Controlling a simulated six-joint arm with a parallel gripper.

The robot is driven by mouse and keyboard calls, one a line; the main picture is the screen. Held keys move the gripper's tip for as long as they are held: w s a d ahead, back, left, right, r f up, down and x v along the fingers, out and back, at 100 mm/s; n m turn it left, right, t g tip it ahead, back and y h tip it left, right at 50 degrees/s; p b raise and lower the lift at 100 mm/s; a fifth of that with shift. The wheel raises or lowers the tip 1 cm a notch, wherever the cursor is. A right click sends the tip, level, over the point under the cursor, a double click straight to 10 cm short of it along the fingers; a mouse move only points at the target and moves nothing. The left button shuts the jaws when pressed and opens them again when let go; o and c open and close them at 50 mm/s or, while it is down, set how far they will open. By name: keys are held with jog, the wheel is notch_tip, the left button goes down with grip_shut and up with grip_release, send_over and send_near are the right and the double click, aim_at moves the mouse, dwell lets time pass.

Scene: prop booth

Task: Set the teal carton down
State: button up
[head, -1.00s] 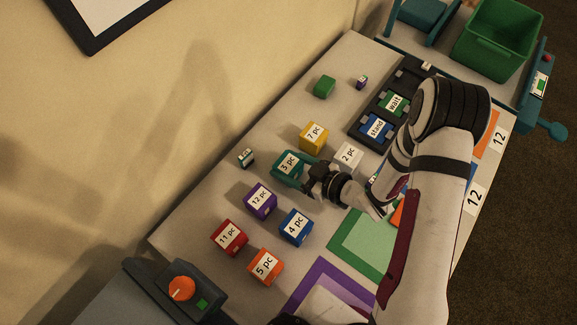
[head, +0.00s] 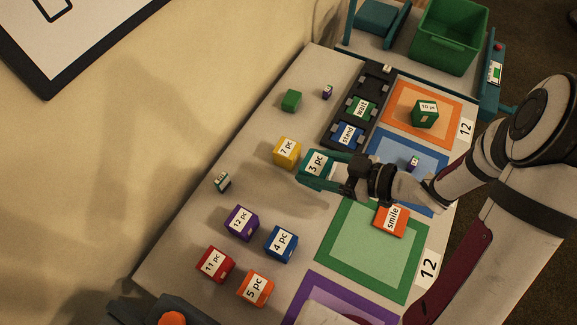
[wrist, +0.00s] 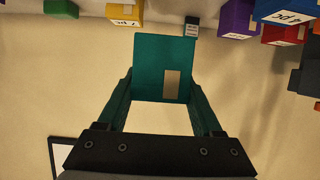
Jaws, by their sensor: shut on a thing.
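The teal carton (head: 316,166), labelled "3 pc", is held between the fingers of my gripper (head: 332,172), to the right of the yellow carton. It looks raised off the table, though its height is hard to judge. In the wrist view the teal carton (wrist: 150,62) fills the space between the tips of my gripper (wrist: 160,92), with a pale patch on its near face. My gripper's fingers are also teal. The white "2 pc" carton from the earlier view does not show now.
Yellow (head: 287,152), purple (head: 241,223), blue (head: 281,243), red (head: 215,264) and orange (head: 255,288) cartons stand on the table. A green carton (head: 425,113) is on the orange mat (head: 397,119). The green mat (head: 365,255) is mostly clear; a "smile" tile (head: 391,220) overlaps its edge.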

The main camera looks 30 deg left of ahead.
jog(key=w+a+r+m+t+h, duration=0.2)
jog(key=w+a+m+t+h, duration=0.3)
jog(key=w, duration=0.5)
jog(key=w+a+r+m+t+h, duration=0.2)
jog(key=w+a+r+m+t, duration=0.1)
jog(key=w+m+t, duration=0.5)
jog(key=s+a+f+m+h, duration=0.1)
jog(key=a+f+h, duration=0.1)
jog(key=a+f, duration=0.1)
jog(key=s+a+f+m+h, duration=0.2)
jog(key=a+f, duration=0.1)
jog(key=f, duration=0.1)
jog(key=s+a+f+m+h, duration=0.2)
jog(key=a+f, duration=0.2)
jog(key=shift+s+f+t, duration=0.1)
jog(key=shift+s+t, duration=0.05)
jog(key=shift+t, duration=0.15)
notch_tip(320, 180, down, 4)
jog(key=shift+a+f, duration=0.1)
jog(key=shift+f, duration=0.1)
jog(key=o, duration=1.2)
